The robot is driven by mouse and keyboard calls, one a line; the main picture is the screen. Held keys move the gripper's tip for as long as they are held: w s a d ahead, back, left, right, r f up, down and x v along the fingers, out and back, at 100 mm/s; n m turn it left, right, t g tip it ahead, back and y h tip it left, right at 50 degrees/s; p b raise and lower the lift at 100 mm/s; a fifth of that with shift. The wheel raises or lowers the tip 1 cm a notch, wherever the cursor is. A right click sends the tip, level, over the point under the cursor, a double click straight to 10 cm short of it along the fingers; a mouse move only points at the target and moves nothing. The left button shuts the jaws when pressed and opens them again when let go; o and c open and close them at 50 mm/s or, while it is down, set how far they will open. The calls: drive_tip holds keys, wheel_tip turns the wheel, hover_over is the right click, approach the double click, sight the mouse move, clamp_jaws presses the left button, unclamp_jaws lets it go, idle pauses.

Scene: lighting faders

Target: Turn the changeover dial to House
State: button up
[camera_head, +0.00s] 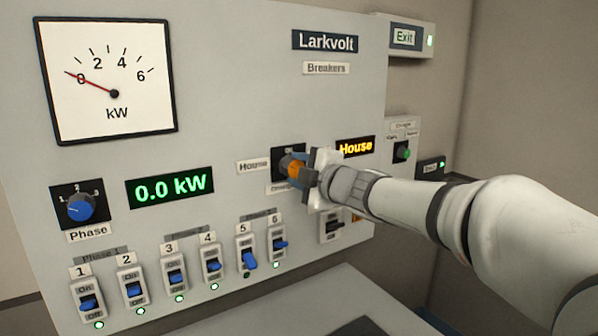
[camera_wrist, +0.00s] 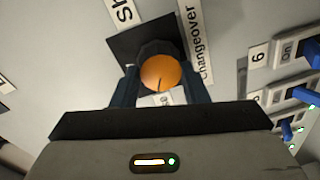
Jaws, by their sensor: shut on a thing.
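The changeover dial has an orange knob (camera_head: 294,168) on a black square plate, mid-right on the grey Larkvolt panel (camera_head: 225,110). My gripper (camera_head: 295,168) reaches it from the right, with its fingers shut around the knob. In the wrist view the orange knob (camera_wrist: 161,73) sits between the two dark fingers of my gripper (camera_wrist: 160,88), with a dark mark near its lower edge. A "House" label (camera_head: 254,166) is left of the dial. A lit display (camera_head: 356,147) to its right reads "House" in orange. The lower label is partly hidden by my gripper.
Several blue breaker switches (camera_head: 176,280) run along the panel's bottom. A black switch (camera_head: 332,228) sits just below my gripper. A small side box (camera_head: 402,150) stands at right.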

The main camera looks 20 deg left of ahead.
drive_tip(key=o, duration=1)
drive_tip(key=shift+c, duration=0.2)
drive_tip(key=v, duration=0.7)
drive_tip(key=shift+s+d, duration=0.25)
drive_tip(key=shift+d, duration=0.1)
